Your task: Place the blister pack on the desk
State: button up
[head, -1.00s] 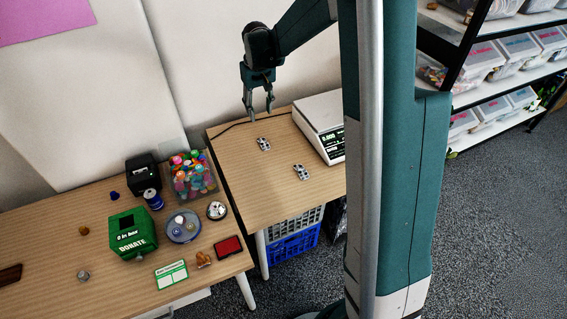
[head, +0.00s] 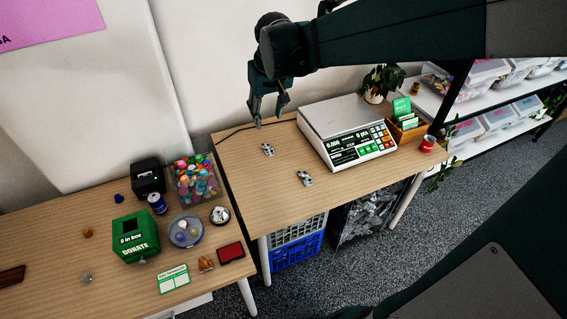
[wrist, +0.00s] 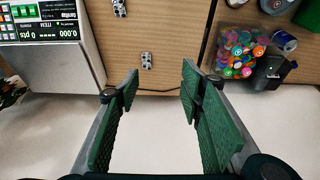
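Two small silvery packs that look like blister packs lie flat and apart on the wooden desk (head: 250,195) with the scale. One pack (head: 268,149) is nearer the back edge and the other pack (head: 305,178) is further forward and right. In the wrist view they show as the nearer pack (wrist: 146,60) and the farther pack (wrist: 119,8), at the top edge. My gripper (head: 269,117) is open and empty, above the back edge of this desk. In the wrist view the gripper's green-padded fingers (wrist: 158,88) are wide apart, with nothing between them.
A scale (head: 345,130) stands right of the packs, with a card box (head: 407,125) and red cup (head: 428,144) beyond. A second desk (head: 60,240) at left holds a green donation box (head: 134,237), a toy bin (head: 194,180) and small items. A wall stands behind.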

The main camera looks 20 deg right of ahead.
jog(key=s+a+t, duration=0.2)
jog(key=s, duration=1)
jog(key=s+a+t, duration=0.1)
jog(key=s+a, duration=0.1)
jog(key=s, duration=1)
jog(key=shift+s+r+t, duration=0.2)
jog(key=shift+s+t, duration=0.05)
jog(key=shift+t, duration=0.15)
